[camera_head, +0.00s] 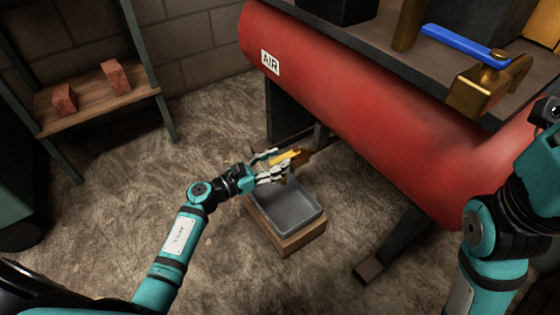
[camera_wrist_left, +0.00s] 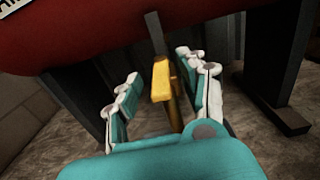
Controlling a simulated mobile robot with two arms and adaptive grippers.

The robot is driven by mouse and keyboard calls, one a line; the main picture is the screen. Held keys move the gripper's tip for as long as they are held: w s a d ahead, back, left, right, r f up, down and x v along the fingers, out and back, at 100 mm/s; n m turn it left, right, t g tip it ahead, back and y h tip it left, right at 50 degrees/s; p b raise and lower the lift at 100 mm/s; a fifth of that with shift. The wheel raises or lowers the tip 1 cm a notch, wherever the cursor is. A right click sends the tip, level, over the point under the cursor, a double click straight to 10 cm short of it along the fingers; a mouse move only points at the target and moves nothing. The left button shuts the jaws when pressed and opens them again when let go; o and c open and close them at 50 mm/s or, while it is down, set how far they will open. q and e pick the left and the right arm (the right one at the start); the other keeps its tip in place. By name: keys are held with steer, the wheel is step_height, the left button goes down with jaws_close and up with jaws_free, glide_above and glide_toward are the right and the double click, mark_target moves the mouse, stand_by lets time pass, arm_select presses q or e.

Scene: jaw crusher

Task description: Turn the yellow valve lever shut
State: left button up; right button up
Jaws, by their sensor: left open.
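The yellow valve lever (camera_head: 286,157) is low under the red air tank, above a grey tray. In the left wrist view the yellow lever (camera_wrist_left: 161,80) stands between the two fingers, on a brass-coloured stem. My left gripper (camera_head: 272,164) is open, with its fingers on either side of the lever. I cannot tell whether either finger touches it. Part of the lever is hidden by the fingers in the head view. My right arm shows at the right edge of the head view, but its fingers are not clearly seen.
The red tank (camera_head: 350,95) marked AIR stands on dark legs above. The grey tray (camera_head: 283,222) sits on a wooden block (camera_head: 302,237) below my left gripper. A blue lever (camera_head: 465,43) on a brass valve is at upper right. A shelf (camera_head: 97,108) with bricks stands left.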

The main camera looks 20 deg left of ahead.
arm_select(q)
steer(key=shift+w+d, duration=0.45)
steer(key=shift+w, duration=0.15)
jaws_close()
